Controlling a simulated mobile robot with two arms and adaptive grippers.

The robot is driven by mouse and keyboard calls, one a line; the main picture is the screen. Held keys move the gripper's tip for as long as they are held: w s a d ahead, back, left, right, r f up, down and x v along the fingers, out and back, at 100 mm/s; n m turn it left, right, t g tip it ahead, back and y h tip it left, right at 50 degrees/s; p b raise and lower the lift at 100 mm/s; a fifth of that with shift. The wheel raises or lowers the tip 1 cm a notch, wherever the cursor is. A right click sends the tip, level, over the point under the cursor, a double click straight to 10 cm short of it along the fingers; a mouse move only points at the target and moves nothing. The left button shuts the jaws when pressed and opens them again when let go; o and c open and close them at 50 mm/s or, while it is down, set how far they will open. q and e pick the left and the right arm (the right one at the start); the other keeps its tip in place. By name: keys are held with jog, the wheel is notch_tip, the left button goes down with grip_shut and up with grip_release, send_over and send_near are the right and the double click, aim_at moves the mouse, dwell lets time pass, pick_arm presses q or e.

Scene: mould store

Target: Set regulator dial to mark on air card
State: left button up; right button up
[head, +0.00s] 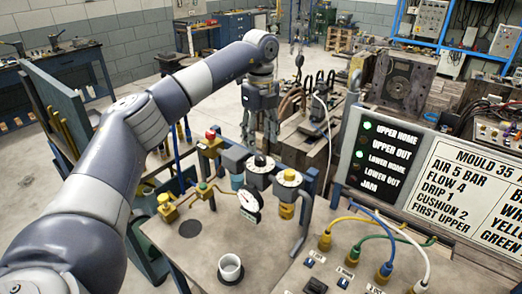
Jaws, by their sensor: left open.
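The air card (455,195) at the right reads "AIR 5 BAR, FLOW 4, DRIP 1, CUSHION 2, FIRST UPPER"; its right side is cut off. I cannot tell from the picture which is the regulator dial. A round gauge (248,201) faces forward below them; its reading is too small to tell. My left gripper (260,143) points down, open and empty, above and behind the dials. My right gripper is out of view.
A status panel (385,155) shows "UPPER HOME" and "LOWER HOME" lit green. Yellow, blue, green and white hoses (375,236) loop over the bench front right. A white cup (230,268) stands at the front. A red-capped valve (210,135) stands left of the dials.

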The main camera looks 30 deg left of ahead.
aim_at(260, 157)
pick_arm(q)
notch_tip(260, 157, down, 4)
jog(key=shift+f+p, duration=0.2)
jog(key=shift+p, duration=0.45)
jog(key=shift+f, duration=0.8)
jog(key=c, duration=1)
jog(key=shift+c, duration=0.4)
